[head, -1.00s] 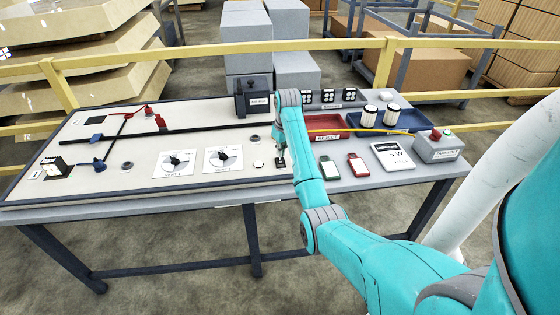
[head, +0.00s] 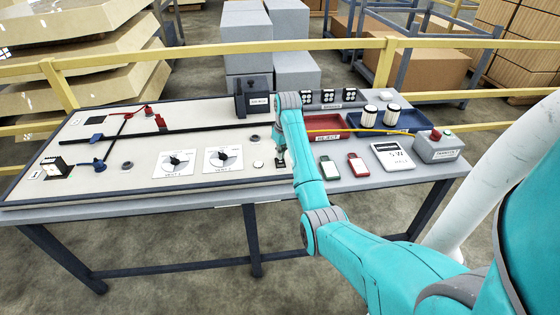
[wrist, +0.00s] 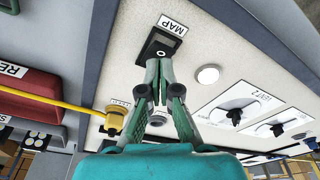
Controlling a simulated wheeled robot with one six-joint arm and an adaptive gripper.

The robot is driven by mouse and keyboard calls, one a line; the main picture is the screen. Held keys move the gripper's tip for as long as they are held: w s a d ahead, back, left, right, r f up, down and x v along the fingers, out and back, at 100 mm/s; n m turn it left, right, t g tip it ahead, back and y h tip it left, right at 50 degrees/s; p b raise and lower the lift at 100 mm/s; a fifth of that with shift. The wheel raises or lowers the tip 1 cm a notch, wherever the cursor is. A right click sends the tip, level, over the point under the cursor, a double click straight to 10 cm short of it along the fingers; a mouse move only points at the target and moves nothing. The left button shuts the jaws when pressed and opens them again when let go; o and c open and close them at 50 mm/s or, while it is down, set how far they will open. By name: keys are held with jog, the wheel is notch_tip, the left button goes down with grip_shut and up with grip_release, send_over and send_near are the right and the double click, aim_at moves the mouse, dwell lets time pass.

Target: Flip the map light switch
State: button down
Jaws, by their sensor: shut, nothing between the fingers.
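The map light switch (wrist: 157,47) is a small dark rocker with a white ring mark, set in the pale panel below a MAP label (wrist: 172,25) in the wrist view. My gripper (wrist: 159,64) is shut and empty, its fingertips at the near edge of the switch. The wrist view does not settle whether they touch it. In the head view my gripper (head: 281,160) points down at the panel's right edge, and my arm hides part of that area.
A round white button (wrist: 208,74) and two dials (wrist: 240,104) lie beside the switch. A yellow cable (wrist: 80,106) runs to a brass fitting (wrist: 115,121). In the head view a red REJECT tray (head: 335,133) and a blue tray (head: 400,122) stand right of my arm.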

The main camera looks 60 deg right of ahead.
aim_at(281, 162)
jog(key=shift+f, duration=1)
dwell(0.5)
jog(key=shift+r, duration=3.55)
